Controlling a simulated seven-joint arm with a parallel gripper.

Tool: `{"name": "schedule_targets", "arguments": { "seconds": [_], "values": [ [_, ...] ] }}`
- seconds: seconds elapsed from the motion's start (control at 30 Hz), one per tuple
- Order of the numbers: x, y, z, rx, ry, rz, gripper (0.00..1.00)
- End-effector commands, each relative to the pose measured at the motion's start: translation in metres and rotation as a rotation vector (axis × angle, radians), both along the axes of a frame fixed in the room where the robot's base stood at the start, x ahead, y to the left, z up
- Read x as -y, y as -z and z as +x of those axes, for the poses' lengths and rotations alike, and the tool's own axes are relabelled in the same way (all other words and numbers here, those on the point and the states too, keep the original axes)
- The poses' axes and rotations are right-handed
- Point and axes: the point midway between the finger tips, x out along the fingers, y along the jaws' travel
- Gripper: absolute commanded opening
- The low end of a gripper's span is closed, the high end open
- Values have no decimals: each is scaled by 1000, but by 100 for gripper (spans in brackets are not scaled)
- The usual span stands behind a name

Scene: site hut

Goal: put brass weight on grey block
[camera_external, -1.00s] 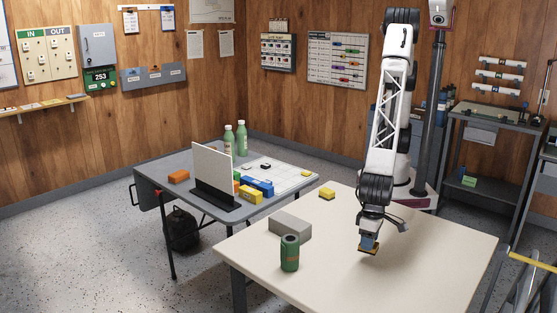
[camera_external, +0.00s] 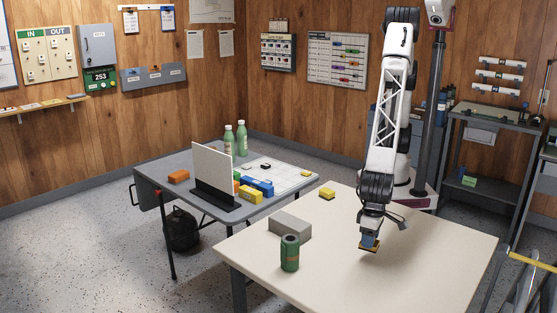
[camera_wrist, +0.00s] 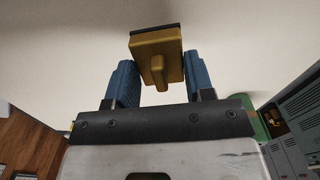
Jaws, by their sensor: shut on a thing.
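The brass weight (camera_external: 369,246) is a gold-brown block with a knob and a dark face. My gripper (camera_external: 370,239) is shut on it, at or just above the right part of the cream table; I cannot tell whether it touches the top. In the wrist view the brass weight (camera_wrist: 157,47) sits between the blue fingers of my gripper (camera_wrist: 160,80), with its knob towards the camera. The grey block (camera_external: 290,225) lies on the same table, to the left of my gripper. It does not show in the wrist view.
A green can (camera_external: 290,253) stands just in front of the grey block. A yellow block (camera_external: 327,193) lies near the table's back edge. The cream table (camera_external: 400,280) is bare in front and at right. A grey table (camera_external: 160,177) with a white panel and coloured blocks stands behind at left.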

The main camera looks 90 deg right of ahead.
Motion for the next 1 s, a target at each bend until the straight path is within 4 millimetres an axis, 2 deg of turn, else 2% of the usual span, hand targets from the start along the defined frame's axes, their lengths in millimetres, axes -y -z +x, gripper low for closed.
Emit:
{"name": "schedule_targets", "arguments": {
  "seconds": [0.27, 0.47, 0.67, 1.0],
  "values": [
    [6, -3, 5, 1, 5, 1, 11],
    [27, -10, 21, 1, 24, 2, 11],
    [66, -22, 47, 1, 56, 2, 11],
    [150, -42, 88, 1, 120, 1, 11]
  ]
}}
